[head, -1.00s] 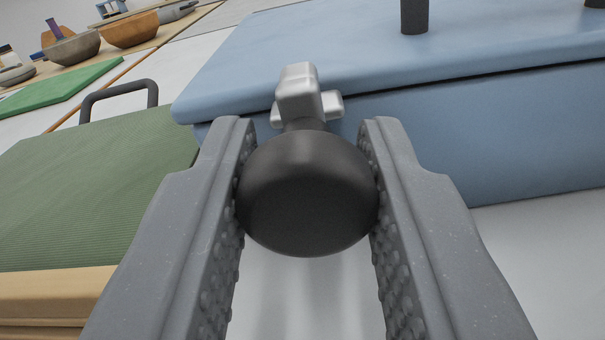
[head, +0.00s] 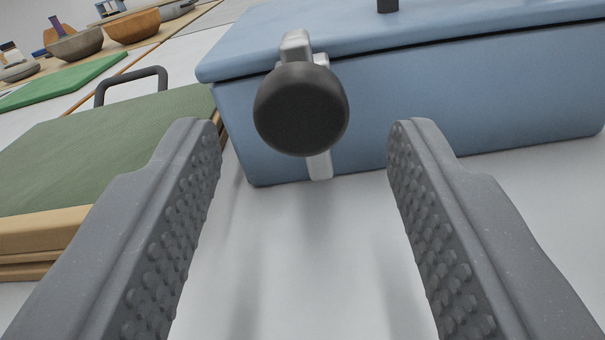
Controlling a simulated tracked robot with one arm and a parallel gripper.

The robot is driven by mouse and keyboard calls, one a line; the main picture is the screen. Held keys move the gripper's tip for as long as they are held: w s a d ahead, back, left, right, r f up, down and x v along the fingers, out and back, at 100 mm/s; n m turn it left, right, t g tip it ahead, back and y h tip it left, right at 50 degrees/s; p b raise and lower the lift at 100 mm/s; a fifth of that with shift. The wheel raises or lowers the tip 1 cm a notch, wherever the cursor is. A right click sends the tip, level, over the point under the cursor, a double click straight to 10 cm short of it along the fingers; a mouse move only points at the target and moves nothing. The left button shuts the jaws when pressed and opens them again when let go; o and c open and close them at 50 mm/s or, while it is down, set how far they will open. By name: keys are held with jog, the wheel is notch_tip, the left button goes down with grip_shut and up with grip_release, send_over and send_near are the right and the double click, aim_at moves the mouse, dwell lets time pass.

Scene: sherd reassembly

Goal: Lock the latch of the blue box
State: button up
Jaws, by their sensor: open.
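The blue box (head: 440,95) stands in the upper part of the head view with its lid (head: 470,22) down and a thin dark seam below it. The latch is on its front face: a round black knob (head: 301,110) on a silver metal bar (head: 319,166). The bar stands upright, its upper end over the lid edge and its lower end showing below the knob. The knob hides its middle. My gripper (head: 304,130) is open and empty. Its two fingers are wide apart, nearer to me than the knob, and touch nothing.
A green-topped board (head: 100,140) with a tan edge and dark handle (head: 130,82) lies at left, close to the box. Behind it are a bright green mat (head: 65,82) and bowls (head: 132,27). The pale surface before the box is clear.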

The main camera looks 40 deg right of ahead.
jog(key=p+v, duration=0.2)
jog(key=v, duration=0.8)
jog(key=shift+r, duration=0.1)
